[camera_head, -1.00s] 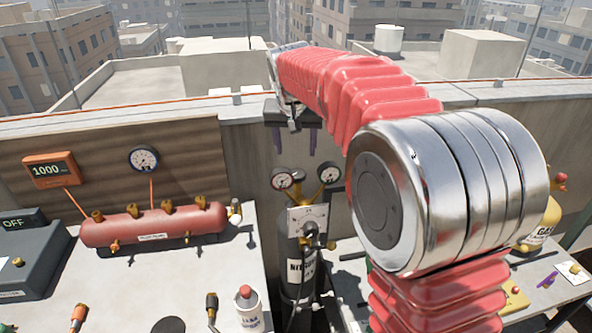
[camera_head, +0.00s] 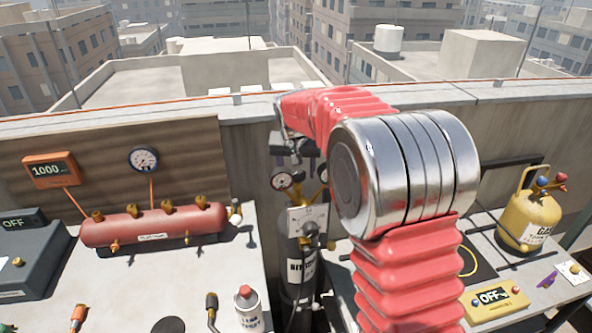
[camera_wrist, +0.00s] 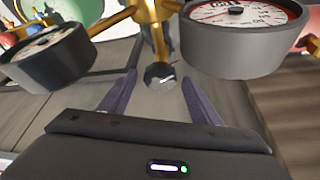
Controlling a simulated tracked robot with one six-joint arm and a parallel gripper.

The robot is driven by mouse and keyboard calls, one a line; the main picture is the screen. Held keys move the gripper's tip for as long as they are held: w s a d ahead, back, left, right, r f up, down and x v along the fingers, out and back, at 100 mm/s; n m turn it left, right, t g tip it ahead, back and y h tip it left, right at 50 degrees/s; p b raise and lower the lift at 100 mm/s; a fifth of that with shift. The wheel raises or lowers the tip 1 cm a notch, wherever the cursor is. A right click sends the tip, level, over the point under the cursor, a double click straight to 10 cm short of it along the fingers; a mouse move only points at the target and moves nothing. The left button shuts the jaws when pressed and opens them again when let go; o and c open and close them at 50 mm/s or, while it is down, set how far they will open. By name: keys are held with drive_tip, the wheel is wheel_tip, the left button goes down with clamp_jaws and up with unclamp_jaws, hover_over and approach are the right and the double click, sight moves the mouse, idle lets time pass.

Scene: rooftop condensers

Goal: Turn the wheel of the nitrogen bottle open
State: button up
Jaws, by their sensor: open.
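The dark nitrogen bottle (camera_head: 296,285) stands upright between two benches, with a regulator and gauges on top. One gauge (camera_head: 284,180) shows clearly; my arm partly covers the other side. In the wrist view, two gauges (camera_wrist: 238,40) flank a brass fitting (camera_wrist: 152,22). A small dark faceted piece with a pale mark (camera_wrist: 160,76) lies below the fitting; I cannot tell whether it is the wheel. My gripper (camera_wrist: 159,80) is open, with its purple fingers to either side of that piece in the picture. Contact is not visible. In the head view my gripper is above the bottle top.
A red manifold (camera_head: 155,226) and a spray can (camera_head: 248,308) are on the left bench. A yellow gas bottle (camera_head: 528,212) and a yellow meter (camera_head: 494,298) are on the right bench. A parapet wall (camera_head: 250,150) runs behind.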

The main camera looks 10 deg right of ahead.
drive_tip(key=shift+c, duration=0.2)
drive_tip(key=c, duration=0.9)
drive_tip(key=shift+a, duration=0.15)
drive_tip(key=shift+c, duration=0.5)
drive_tip(key=shift+d+n, duration=0.2)
drive_tip(key=shift+n, duration=0.2)
drive_tip(key=n+y, duration=0.1)
drive_tip(key=n, duration=0.1)
drive_tip(key=n+y, duration=0.1)
drive_tip(key=n, duration=0.1)
drive_tip(key=shift+d+n, duration=0.2)
drive_tip(key=shift+n, duration=0.2)
drive_tip(key=shift+w+d+n+g+y, duration=0.1)
drive_tip(key=shift+n+g+y, duration=0.4)
drive_tip(key=shift+n, duration=1.2)
drive_tip(key=shift+d+n+g+y, duration=0.1)
drive_tip(key=shift+n+y, duration=0.7)
drive_tip(key=shift+n, duration=0.9)
